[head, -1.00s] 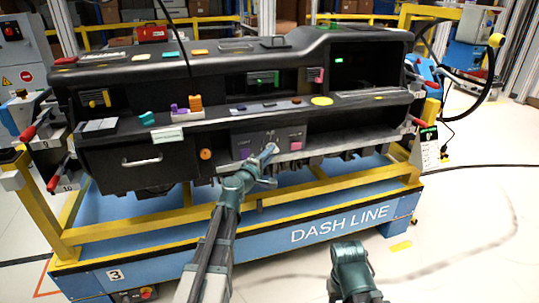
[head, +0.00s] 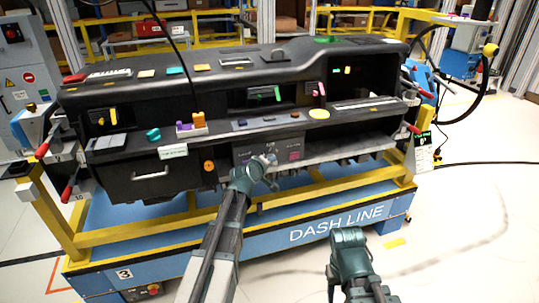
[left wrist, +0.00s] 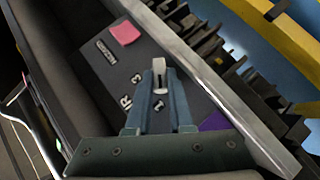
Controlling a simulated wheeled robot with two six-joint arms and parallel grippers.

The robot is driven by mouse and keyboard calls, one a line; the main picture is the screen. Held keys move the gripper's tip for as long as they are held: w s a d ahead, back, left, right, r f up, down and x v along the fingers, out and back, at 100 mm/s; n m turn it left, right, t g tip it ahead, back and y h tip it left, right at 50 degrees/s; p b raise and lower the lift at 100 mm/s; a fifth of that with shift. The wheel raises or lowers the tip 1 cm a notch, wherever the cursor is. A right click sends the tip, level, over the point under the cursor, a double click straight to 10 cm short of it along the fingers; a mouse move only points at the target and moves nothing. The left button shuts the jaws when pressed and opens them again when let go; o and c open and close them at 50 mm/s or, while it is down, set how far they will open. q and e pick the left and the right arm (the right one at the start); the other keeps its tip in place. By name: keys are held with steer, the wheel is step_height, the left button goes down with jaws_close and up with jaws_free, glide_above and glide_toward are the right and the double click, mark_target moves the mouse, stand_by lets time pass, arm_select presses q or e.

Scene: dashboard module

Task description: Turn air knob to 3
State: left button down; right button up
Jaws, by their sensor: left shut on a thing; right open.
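The air knob (left wrist: 158,72) is a small pale grey lever knob on the dark dashboard panel (left wrist: 97,75). In the left wrist view it sits between the fingertips of my left gripper (left wrist: 159,88), which is shut on it. Panel digits, including a 3 (left wrist: 136,78) and a 2 (left wrist: 159,105), lie beside the fingers. The fingers hide part of the panel, and I cannot tell which digit the knob points to. In the head view my left gripper (head: 266,163) reaches the lower centre panel. My right gripper (head: 349,243) is open and empty in front of the dashboard stand.
A pink patch (left wrist: 124,32) and a purple patch (left wrist: 214,122) lie on the panel near the knob. An orange round knob (head: 209,166) is to the left. The yellow frame rail (head: 310,185) runs below the panel. The floor at right is clear.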

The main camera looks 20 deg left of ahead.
step_height(320, 180, up, 7)
steer(key=p, duration=0.6)
arm_select(q)
steer(key=shift+w+d+m+g+y+b, duration=0.3)
steer(key=shift+m+g+y+b, duration=0.55)
steer(key=shift+m+g+y, duration=0.95)
steer(key=shift+w+d+m+g+y+b, duration=0.1)
steer(key=shift+d+m+g+y+b, duration=0.65)
steer(key=shift+y, duration=1.5)
steer(key=shift+w+d+m+g+y+b, duration=0.15)
steer(key=shift+m+g+y+b, duration=0.75)
steer(key=shift+m+g+y, duration=1)
arm_select(e)
steer(key=shift+f, duration=2.55)
arm_select(q)
steer(key=shift+y, duration=0.25)
steer(key=c, duration=0.8)
jaws_free()
steer(key=shift+w+a, duration=0.1)
